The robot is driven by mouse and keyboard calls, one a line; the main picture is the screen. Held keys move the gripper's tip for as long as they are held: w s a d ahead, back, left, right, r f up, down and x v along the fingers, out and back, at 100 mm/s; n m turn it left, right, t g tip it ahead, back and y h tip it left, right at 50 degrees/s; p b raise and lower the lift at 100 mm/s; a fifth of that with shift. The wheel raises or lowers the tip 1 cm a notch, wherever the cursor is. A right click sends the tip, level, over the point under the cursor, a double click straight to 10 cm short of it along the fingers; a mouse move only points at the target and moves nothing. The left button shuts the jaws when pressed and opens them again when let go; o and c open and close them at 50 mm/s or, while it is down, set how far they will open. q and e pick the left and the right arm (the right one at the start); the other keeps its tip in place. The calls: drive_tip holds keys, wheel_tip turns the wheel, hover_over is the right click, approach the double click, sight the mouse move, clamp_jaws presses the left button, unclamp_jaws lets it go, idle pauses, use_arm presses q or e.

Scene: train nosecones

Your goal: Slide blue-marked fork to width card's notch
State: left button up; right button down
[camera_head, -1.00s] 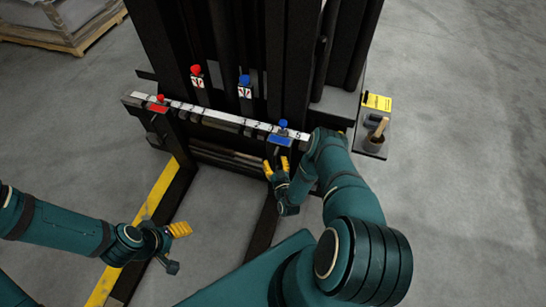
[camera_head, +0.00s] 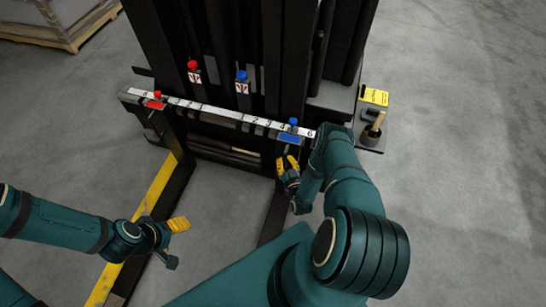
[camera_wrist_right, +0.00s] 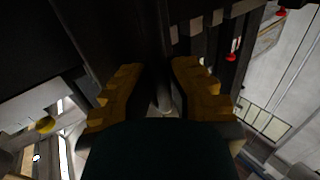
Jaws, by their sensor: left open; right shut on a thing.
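The blue-marked fork (camera_head: 289,138) hangs on the white numbered bar (camera_head: 205,110), near the bar's right end. It has a blue plate and a blue knob (camera_head: 293,121). My right gripper (camera_head: 288,165) is just below the blue plate, shut on the fork; its yellow fingers also show in the right wrist view (camera_wrist_right: 158,100), with a dark, unclear gap between them. The red-marked fork (camera_head: 154,104) is at the bar's left end. A yellow card (camera_head: 375,96) is at the right; its notch cannot be made out. My left gripper (camera_head: 176,240) is open and empty, low at the left.
The dark mast (camera_head: 285,50) stands behind the bar. Red (camera_head: 193,66) and blue (camera_head: 241,76) knobs with small signs sit above it. A holder with a wooden handle (camera_head: 378,121) is beside the card. A pallet (camera_head: 70,35) lies far left. Floor at right is clear.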

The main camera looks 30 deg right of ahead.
sight(297, 154)
drive_tip(key=s+d, duration=0.5)
drive_tip(key=shift+s, duration=0.1)
drive_tip(key=c, duration=0.9)
unclamp_jaws()
drive_tip(key=shift+a, duration=0.1)
drive_tip(key=shift+c, duration=0.2)
drive_tip(key=shift+a, duration=0.1)
drive_tip(key=v, duration=1.1)
drive_tip(key=shift+s+a, duration=0.2)
drive_tip(key=shift+s, duration=0.2)
